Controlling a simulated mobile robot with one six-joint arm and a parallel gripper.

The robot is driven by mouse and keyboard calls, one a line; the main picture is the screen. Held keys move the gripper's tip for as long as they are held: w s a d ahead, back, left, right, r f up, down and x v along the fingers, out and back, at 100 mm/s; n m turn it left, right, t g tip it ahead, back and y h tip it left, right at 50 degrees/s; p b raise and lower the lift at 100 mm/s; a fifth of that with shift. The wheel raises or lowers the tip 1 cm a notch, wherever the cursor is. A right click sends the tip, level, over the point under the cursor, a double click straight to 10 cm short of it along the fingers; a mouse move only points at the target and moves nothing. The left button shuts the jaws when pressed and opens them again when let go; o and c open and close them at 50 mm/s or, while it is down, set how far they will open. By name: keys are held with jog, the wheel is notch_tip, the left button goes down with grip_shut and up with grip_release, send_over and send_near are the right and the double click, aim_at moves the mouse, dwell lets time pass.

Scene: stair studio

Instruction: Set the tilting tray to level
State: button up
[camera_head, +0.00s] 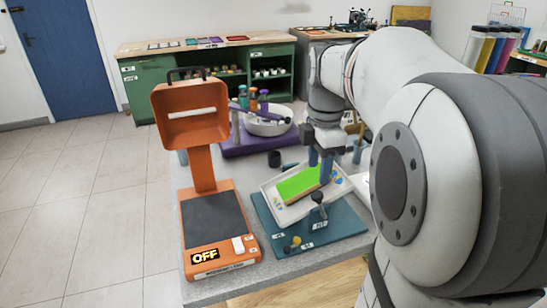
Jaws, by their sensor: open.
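The tilting tray (278,213) is a white tray with a bright green surface (303,182). It sits at an angle on a teal base (342,229) on the grey table. A dark ball-topped lever (317,198) stands at the tray's front edge. My gripper (321,168) points down over the right part of the tray, with its blue fingers just behind the lever. The fingers are apart and nothing shows between them. I cannot tell whether they touch the tray.
An orange machine (207,215) marked OFF stands left of the teal base. Behind are a purple stand (238,148) with a white bowl (266,128) and a black cup (274,158). Yellow and dark knobs (292,243) are at the base's front. Open floor lies left.

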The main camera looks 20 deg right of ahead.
aim_at(317, 194)
jog(key=shift+w+d+f+n, duration=0.2)
jog(key=shift+d+f+n, duration=0.15)
jog(key=shift+n, duration=0.15)
notch_tip(317, 194, down, 7)
jog(key=shift+f+b, duration=0.1)
jog(key=shift+b, duration=0.3)
jog(key=shift+c, duration=0.6)
grip_shut()
